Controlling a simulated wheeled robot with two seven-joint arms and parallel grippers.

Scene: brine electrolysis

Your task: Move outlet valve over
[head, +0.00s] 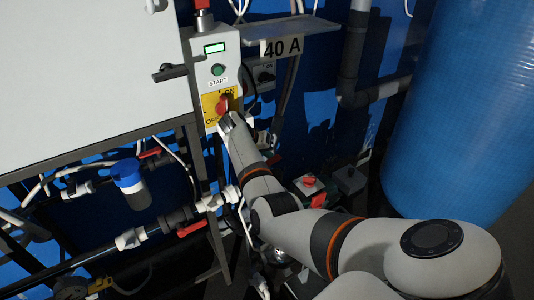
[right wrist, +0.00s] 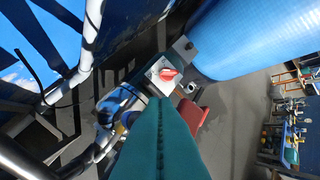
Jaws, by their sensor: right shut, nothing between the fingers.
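Two valves with red levers sit on the dark pipes at the left of the head view. The lower lever (head: 191,229) is beside a white fitting, and the upper lever (head: 150,153) is behind the blue-capped filter (head: 130,184). No label shows which is the outlet valve. My right arm crosses the head view from the lower right up to the control panel, its fingertips not clear there. In the right wrist view my right gripper (right wrist: 160,101) has its teal fingers shut together and empty. My left gripper is not in view.
The panel has a START button (head: 218,70) and a red rotary switch (head: 223,105) on yellow. A grey box with a red knob (right wrist: 168,74) appears beyond my fingertips in the right wrist view. A large blue tank (head: 465,110) stands at the right. White pipes and a frame crowd the space.

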